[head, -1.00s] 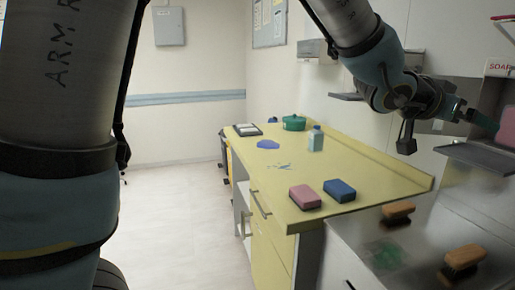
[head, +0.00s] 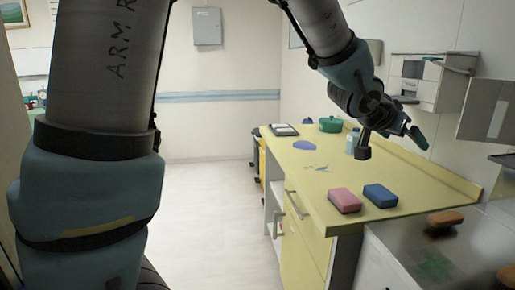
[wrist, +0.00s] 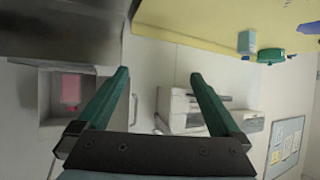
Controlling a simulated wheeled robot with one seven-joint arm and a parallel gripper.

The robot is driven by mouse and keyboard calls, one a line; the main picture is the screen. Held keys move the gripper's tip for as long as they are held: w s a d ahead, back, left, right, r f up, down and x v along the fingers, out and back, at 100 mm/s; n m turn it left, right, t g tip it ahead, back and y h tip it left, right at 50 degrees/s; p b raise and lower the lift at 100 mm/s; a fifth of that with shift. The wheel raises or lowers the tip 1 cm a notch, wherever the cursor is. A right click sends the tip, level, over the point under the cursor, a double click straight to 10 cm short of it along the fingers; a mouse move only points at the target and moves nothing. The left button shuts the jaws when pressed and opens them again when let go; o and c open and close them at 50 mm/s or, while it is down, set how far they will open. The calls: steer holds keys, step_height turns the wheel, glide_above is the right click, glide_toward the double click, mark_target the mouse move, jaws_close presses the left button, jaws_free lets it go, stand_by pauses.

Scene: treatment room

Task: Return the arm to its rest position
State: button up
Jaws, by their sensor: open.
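My arm reaches across the upper right of the head view. My gripper (head: 417,137) hangs in the air above the back right part of the yellow counter (head: 410,178), apart from everything. In the wrist view, my gripper (wrist: 160,75) has its two green fingers spread wide with nothing between them.
A pink sponge (head: 344,200), a blue sponge (head: 380,195), a bottle (head: 353,142) and a green pot (head: 331,124) stand on the counter. Brushes (head: 445,218) lie on the metal surface at right. A wall dispenser (head: 428,82) is behind my gripper. A pink item (wrist: 70,90) sits in a wall box. Floor at left is clear.

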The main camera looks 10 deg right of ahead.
steer(key=w+a+f+n+t+y, duration=0.1)
steer(key=w+a+f+n+y, duration=0.2)
steer(key=a, duration=0.6)
steer(key=w+a+f+n+y, duration=0.15)
steer(key=w+a+f, duration=0.3)
steer(key=a, duration=0.45)
steer(key=w+a+f+n+t+y, duration=0.1)
steer(key=w+a+f+n+y, duration=0.2)
steer(key=a, duration=0.5)
steer(key=s+a+f+n+g+y, duration=0.1)
steer(key=s+a+f, duration=0.1)
steer(key=a, duration=0.5)
steer(key=s+a+f+n+g+y, duration=0.1)
steer(key=s+a+f+n+g, duration=0.1)
steer(key=a, duration=0.5)
steer(key=s+a+f+n+g+y, duration=0.1)
steer(key=s+a, duration=0.3)
steer(key=a, duration=0.4)
steer(key=shift+f+n+g, duration=0.45)
steer(key=shift+f+g, duration=0.05)
steer(key=shift+f, duration=0.15)
steer(key=shift+d, duration=0.1)
